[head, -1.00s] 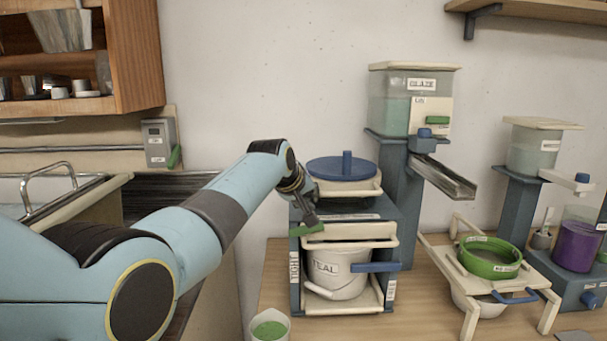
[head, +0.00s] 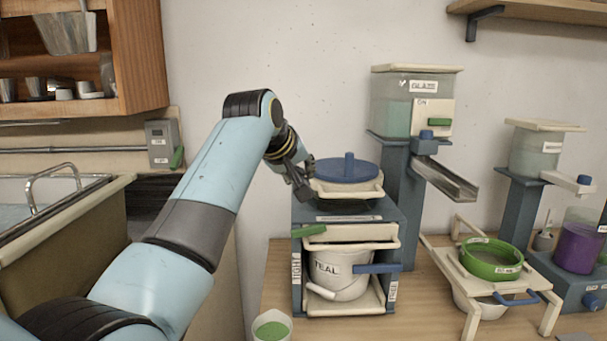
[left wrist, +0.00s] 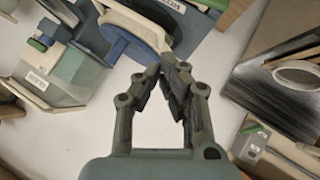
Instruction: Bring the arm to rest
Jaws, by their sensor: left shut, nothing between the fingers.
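My left gripper (head: 304,181) is shut and empty in the head view. It hangs at the left side of the blue-lidded pot (head: 346,172), above the blue stand (head: 396,226) that bears the pot. I cannot tell whether it touches the pot. In the left wrist view its fingertips (left wrist: 168,62) meet, with nothing between them. A white bucket marked TEAL (head: 338,274) sits in the stand's lower opening. A green handle (head: 309,231) shows at the stand's upper left. My right gripper is in neither view.
A cup of green glaze (head: 271,328) stands at the bench's front left. A glaze tank (head: 393,103) with a metal chute (head: 443,178) stands behind. A green sieve (head: 490,262) sits on a cream rack at right. A wooden cabinet (head: 141,60) hangs upper left. The wall between is bare.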

